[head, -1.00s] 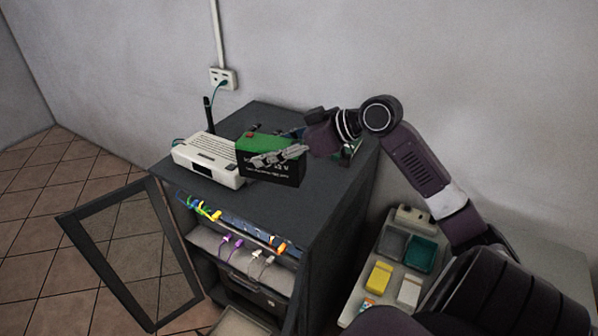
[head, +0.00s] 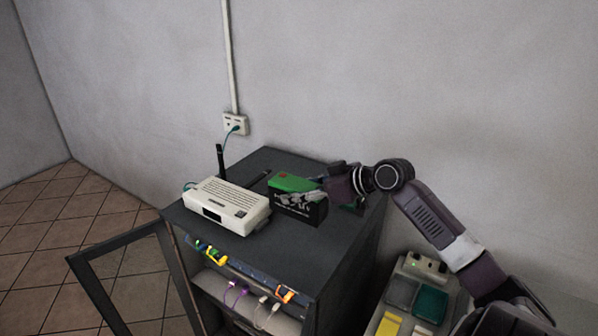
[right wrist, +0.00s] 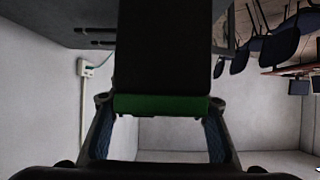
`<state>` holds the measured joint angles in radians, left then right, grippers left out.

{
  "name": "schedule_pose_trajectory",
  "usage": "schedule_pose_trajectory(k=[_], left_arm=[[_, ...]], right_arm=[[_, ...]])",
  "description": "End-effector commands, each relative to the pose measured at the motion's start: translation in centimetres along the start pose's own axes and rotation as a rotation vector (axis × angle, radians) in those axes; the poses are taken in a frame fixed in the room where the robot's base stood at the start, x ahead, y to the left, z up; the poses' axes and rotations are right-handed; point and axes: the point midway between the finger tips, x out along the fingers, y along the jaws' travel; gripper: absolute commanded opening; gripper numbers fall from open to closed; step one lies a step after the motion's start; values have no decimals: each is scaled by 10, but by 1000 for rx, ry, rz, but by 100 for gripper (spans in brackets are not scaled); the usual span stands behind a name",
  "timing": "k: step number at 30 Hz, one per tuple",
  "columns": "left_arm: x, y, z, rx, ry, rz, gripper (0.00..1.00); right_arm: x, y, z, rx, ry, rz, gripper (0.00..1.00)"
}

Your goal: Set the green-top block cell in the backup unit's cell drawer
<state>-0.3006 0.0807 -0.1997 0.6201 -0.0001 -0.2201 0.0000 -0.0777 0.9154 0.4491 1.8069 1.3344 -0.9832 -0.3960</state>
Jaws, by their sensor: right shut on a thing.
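The green-top block cell (head: 300,211), a black box with a green top, is over the right part of the cabinet top in the head view. My right gripper (head: 316,195) is shut on it from the right. In the right wrist view the cell's dark body and green strip (right wrist: 160,104) sit between the fingers of my right gripper (right wrist: 160,132). I cannot tell whether the cell touches the cabinet top. The backup unit and its cell drawer are not clearly visible; the cabinet's lower part is cut off by the picture edge. My left gripper is not in view.
A white router (head: 228,205) with an antenna stands left of the cell on the dark cabinet (head: 300,248). The cabinet door (head: 125,262) hangs open to the left. Coloured cables (head: 240,288) hang inside the front. A tray (head: 402,268) with bins stands at the right.

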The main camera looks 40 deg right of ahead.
Motion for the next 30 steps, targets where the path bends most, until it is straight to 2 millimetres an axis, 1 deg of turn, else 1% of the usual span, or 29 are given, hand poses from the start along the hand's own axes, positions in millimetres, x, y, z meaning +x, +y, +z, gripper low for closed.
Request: schedule_pose_trajectory(k=[1,6,9,17,24,30], left_arm=[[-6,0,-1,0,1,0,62],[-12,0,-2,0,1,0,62],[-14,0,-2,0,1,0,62],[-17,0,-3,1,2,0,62],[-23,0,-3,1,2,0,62],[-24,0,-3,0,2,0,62]], right_arm=[[3,1,3,4,11,2,0],[19,1,31,2,11,4,0],[25,2,42,-1,13,5,0],[33,2,57,0,13,5,0],[48,2,83,1,12,5,0],[51,2,89,-4,13,6,0]])
